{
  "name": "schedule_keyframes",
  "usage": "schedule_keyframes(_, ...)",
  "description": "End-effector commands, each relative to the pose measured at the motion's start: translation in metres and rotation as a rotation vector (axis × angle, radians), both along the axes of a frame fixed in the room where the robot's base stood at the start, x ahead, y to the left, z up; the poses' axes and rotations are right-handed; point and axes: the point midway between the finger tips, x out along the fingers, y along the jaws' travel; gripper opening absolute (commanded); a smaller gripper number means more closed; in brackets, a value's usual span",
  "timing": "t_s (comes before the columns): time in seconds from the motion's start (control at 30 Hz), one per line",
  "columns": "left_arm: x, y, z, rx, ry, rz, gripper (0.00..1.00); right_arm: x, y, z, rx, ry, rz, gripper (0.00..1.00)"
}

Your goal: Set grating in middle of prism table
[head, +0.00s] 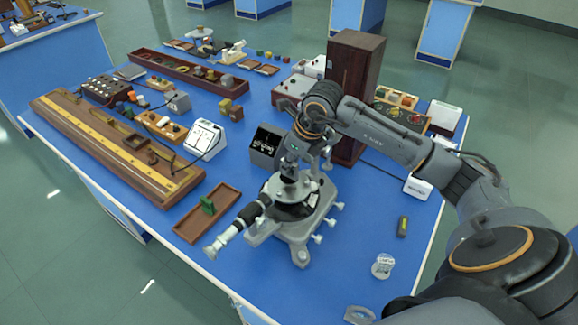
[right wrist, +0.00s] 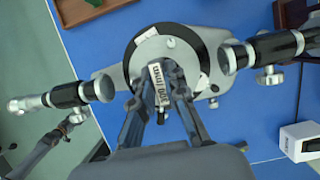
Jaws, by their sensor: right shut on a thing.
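My right gripper (head: 291,172) points down over the middle of the spectrometer (head: 296,248). In the right wrist view its two fingers (right wrist: 162,100) are shut on the grating (right wrist: 157,84), a small upright piece with a printed line-count label. The grating is directly over the round prism table (right wrist: 178,47); I cannot tell whether it touches the top.
The telescope (head: 240,222) juts toward the front left edge. A wooden tray (head: 225,192) with a green block lies left. A tall dark wooden box (head: 352,80) stands behind. A small clear-and-white item (head: 382,266) is at front right, with bare blue table around it.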

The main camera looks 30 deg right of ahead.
Motion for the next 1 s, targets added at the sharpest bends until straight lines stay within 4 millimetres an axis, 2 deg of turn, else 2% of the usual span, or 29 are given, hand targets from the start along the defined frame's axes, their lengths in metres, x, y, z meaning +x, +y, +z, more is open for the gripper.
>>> schedule_keyframes(0.03, 0.000, 0.002, 0.011, 0.003, 0.000, 0.000, 0.68, -0.003, 0.002, -0.005, 0.004, 0.009, 0.004, 0.00)
schedule_keyframes(0.13, 0.000, 0.005, 0.016, 0.006, 0.001, 0.002, 0.68, -0.002, 0.002, -0.017, 0.002, 0.005, 0.003, 0.00)
schedule_keyframes(0.57, 0.001, 0.008, 0.008, 0.010, 0.000, 0.005, 0.68, -0.001, 0.002, -0.027, 0.002, 0.002, 0.003, 0.00)
schedule_keyframes(0.6, 0.001, 0.008, 0.011, 0.010, 0.000, 0.005, 0.68, -0.001, 0.002, -0.025, 0.001, 0.003, 0.003, 0.21)
schedule_keyframes(0.67, 0.001, 0.008, 0.011, 0.010, -0.001, 0.005, 0.68, -0.001, 0.002, -0.025, 0.001, 0.003, 0.003, 0.33)
schedule_keyframes(0.7, 0.001, 0.008, 0.011, 0.010, -0.001, 0.005, 0.68, -0.001, 0.002, -0.025, 0.001, 0.003, 0.003, 0.35)
schedule_keyframes(1.0, 0.001, 0.008, 0.013, 0.010, -0.001, 0.005, 0.68, -0.001, 0.002, -0.023, 0.001, 0.003, 0.003, 0.35)
